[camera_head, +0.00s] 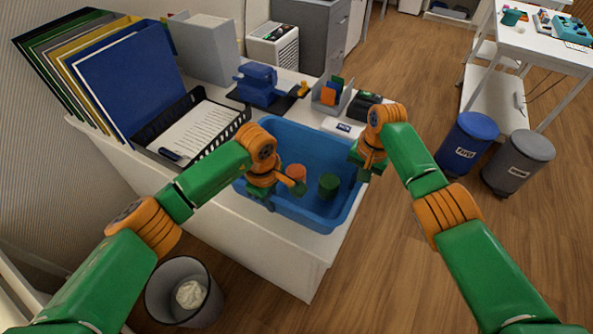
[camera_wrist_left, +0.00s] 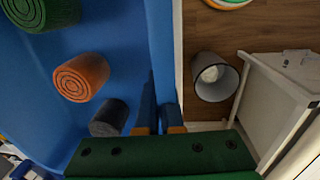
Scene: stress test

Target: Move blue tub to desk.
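The blue tub (camera_head: 318,148) stands on the near right end of the white cabinet top. It holds an orange roll (camera_head: 296,172), a green roll (camera_head: 329,184) and a dark roll, which shows in the left wrist view (camera_wrist_left: 109,118). My left gripper (camera_head: 270,202) is at the tub's near left rim. In the left wrist view its fingers (camera_wrist_left: 159,118) lie close together on either side of the tub wall and seem shut on it. My right gripper (camera_head: 366,170) is at the tub's right rim; its fingers are too small to judge.
A black paper tray (camera_head: 238,112), folders (camera_head: 130,80), a blue device (camera_head: 258,84) and a small organizer (camera_head: 331,97) crowd the cabinet behind the tub. A wastebasket (camera_head: 183,291) stands on the floor in front. Blue (camera_head: 468,142) and grey (camera_head: 518,162) bins stand near a white table (camera_head: 540,45).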

